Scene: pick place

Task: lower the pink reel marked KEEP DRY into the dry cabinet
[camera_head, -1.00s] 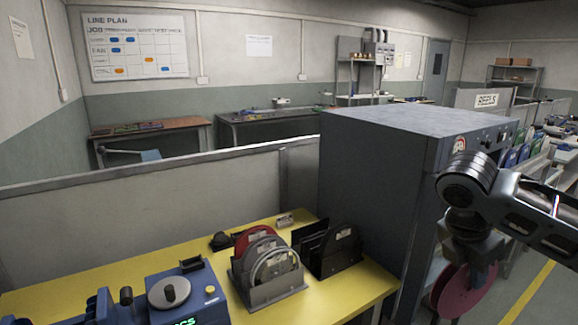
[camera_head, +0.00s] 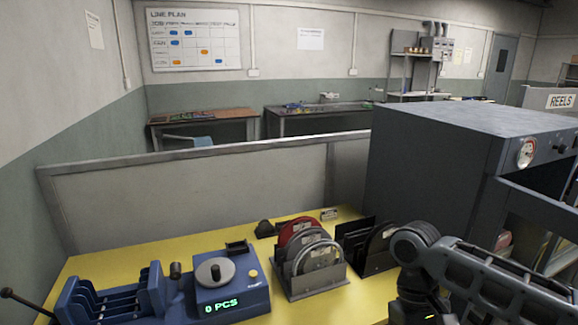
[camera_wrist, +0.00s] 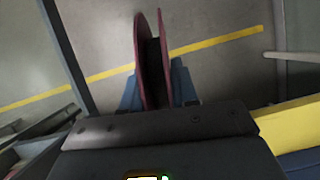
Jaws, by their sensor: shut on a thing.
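The pink reel (camera_wrist: 141,60) stands edge-on in the wrist view, its two flanges apart with a dark core between. My gripper (camera_wrist: 157,82) is shut on it, with a blue finger on either side. No KEEP DRY mark shows on the faces in sight. The reel hangs above the grey floor in that view. In the head view my arm fills the lower right, and the reel is not visible there. The dry cabinet (camera_head: 430,165) is the large dark blue-grey box at the right, with a round dial on its front. Its inside is mostly hidden.
The yellow table (camera_head: 110,262) holds a blue counting machine (camera_head: 218,290), a grey rack (camera_head: 310,284) of reels and a dark rack (camera_head: 352,240) close to my arm. A low partition (camera_head: 200,195) stands behind. Open floor with a yellow line (camera_wrist: 215,45) lies below the reel.

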